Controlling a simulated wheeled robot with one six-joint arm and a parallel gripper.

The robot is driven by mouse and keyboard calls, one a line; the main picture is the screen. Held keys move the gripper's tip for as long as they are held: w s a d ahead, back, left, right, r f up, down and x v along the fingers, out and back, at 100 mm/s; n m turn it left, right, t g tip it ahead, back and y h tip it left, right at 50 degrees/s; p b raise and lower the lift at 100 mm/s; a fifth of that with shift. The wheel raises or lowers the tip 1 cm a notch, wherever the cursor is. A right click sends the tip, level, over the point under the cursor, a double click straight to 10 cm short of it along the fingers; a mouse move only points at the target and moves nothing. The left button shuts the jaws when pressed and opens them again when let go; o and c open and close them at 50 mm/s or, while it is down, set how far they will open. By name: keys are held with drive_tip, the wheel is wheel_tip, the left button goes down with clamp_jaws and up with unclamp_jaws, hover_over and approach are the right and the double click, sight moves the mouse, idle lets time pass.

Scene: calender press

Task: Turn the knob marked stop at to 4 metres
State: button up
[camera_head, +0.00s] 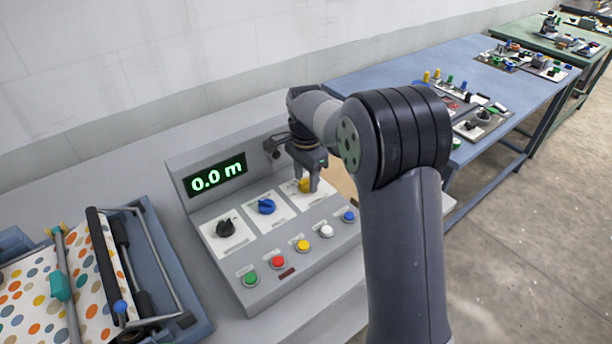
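The grey control panel (275,240) has a display (217,175) reading 0.0 m. Three knobs sit on white plates below it: a black knob (226,228) at left, a blue knob (266,206) in the middle and a yellow knob (304,186) at right. The plate lettering is too small to read, so I cannot tell which knob is marked stop at. My gripper (306,182) points down at the yellow knob, with its fingers close about it. The fingers partly hide this knob and its plate. I cannot tell whether they grip it.
Green (250,279), red (277,261), yellow (302,245), white (326,230) and blue (348,216) buttons line the panel's front. A roller machine with dotted sheet (88,295) stands at left. A blue table (430,66) with small parts is behind right.

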drive_tip(key=c, duration=0.7)
drive_tip(key=shift+o, duration=0.2)
drive_tip(key=n+p, duration=0.1)
drive_tip(key=n, duration=0.5)
drive_tip(key=shift+r+p, duration=0.1)
drive_tip(key=shift+p, duration=0.2)
drive_tip(key=n, duration=0.6)
drive_tip(key=shift+n+p, duration=0.4)
drive_tip(key=n, duration=0.3)
drive_tip(key=shift+n, duration=0.3)
drive_tip(key=n, duration=0.3)
drive_tip(key=shift+n, duration=0.3)
drive_tip(key=n, duration=0.6)
drive_tip(key=shift+n+p, duration=0.3)
drive_tip(key=shift+p, duration=0.1)
